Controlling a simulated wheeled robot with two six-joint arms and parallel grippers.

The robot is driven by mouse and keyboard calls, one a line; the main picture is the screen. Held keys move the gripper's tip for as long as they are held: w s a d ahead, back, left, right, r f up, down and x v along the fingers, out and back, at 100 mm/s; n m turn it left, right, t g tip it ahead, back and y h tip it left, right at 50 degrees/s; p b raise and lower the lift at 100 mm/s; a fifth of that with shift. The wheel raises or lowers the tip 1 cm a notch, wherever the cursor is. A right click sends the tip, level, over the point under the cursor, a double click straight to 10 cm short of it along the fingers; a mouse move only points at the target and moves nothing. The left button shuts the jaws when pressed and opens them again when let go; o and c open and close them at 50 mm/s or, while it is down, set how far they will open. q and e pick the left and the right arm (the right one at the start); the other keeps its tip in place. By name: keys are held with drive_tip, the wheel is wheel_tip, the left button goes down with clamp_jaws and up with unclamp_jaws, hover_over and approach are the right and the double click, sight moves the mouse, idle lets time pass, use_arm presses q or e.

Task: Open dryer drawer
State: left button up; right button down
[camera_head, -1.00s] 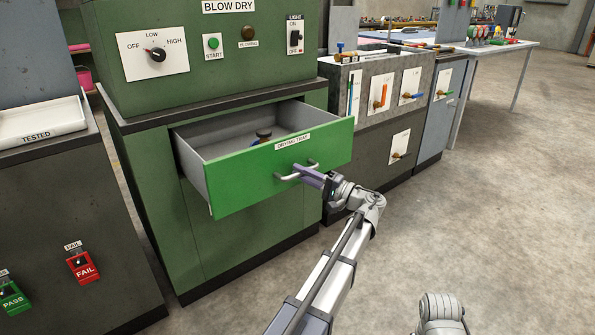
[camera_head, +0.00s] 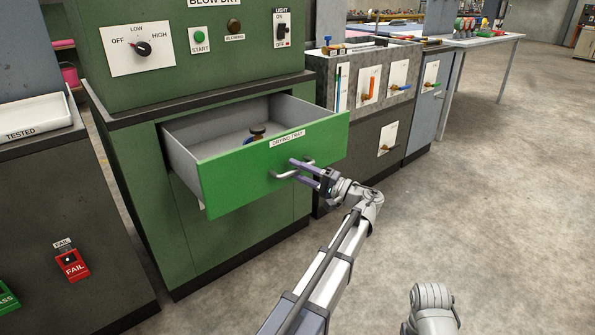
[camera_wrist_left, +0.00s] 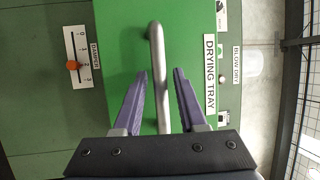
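The green drying tray drawer (camera_head: 240,170) of the blow dry cabinet is pulled well out, with its grey inside showing. Its silver bar handle (camera_head: 283,176) is on the front, below the DRYING TRAY label. My left gripper (camera_head: 298,170) is open at the handle, with one finger on each side of the bar. In the left wrist view the handle (camera_wrist_left: 158,50) runs between the two spread fingers, with gaps on both sides. A small object with a dark top (camera_head: 257,130) and a blue part sits in the drawer. My right gripper is out of view.
The cabinet (camera_head: 150,200) stands behind the drawer. A grey counter (camera_head: 60,200) with PASS and FAIL buttons is at the left. A grey sink-like unit (camera_head: 375,100) is to the right. The floor at the right is clear.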

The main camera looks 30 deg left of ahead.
use_arm(q)
drive_tip(key=shift+o, duration=0.4)
drive_tip(key=d+f+b, duration=0.1)
drive_tip(key=d, duration=0.6)
drive_tip(key=shift+d+f, duration=0.2)
drive_tip(key=shift+d, duration=0.15)
